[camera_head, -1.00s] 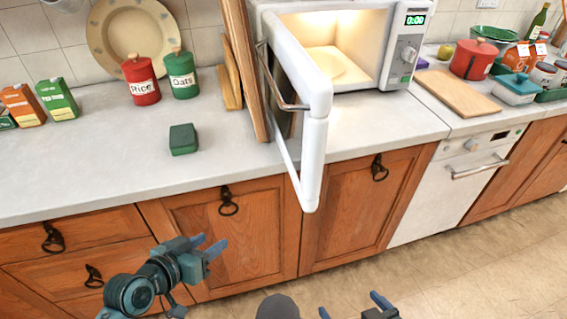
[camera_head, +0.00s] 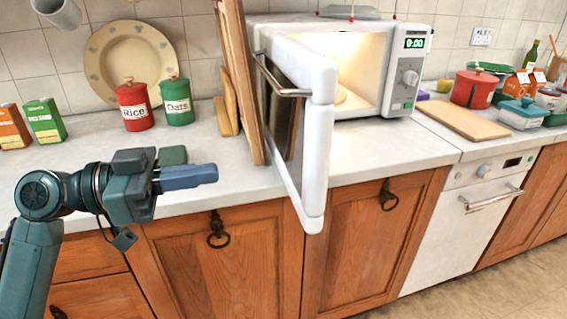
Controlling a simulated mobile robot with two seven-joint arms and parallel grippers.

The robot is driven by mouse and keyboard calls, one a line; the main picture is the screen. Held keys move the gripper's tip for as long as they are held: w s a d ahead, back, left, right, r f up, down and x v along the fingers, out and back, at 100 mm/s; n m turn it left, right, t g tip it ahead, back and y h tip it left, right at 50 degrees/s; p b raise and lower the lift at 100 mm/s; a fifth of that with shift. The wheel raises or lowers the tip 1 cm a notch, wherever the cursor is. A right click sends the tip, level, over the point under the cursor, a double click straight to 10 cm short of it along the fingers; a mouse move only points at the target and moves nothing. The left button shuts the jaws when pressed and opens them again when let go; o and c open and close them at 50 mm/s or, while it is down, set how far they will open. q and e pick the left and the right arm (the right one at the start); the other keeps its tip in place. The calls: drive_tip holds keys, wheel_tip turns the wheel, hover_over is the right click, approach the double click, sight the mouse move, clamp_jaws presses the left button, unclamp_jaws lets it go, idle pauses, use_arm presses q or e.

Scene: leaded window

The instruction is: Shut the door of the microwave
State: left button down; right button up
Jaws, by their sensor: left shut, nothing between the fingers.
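The white microwave (camera_head: 418,78) stands on the counter with its lit inside showing. Its door (camera_head: 314,170) is wide open, swung out towards me past the counter's front edge. The door's metal handle (camera_head: 283,91) is on the side facing left. My left gripper (camera_head: 213,174) is shut and empty, in front of the counter to the left of the door. Its blue fingers point right towards the door, with a clear gap between. My right gripper is out of view.
Wooden boards (camera_head: 238,85) lean upright close to the door's left side. A red Rice canister (camera_head: 134,106) and a green Oats canister (camera_head: 177,101) stand further left. A green block (camera_head: 173,154) lies behind my left gripper. A chopping board (camera_head: 463,120) lies right of the microwave.

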sight(305, 160)
use_arm(q)
drive_tip(key=p+x, duration=0.2)
drive_tip(key=x, duration=1)
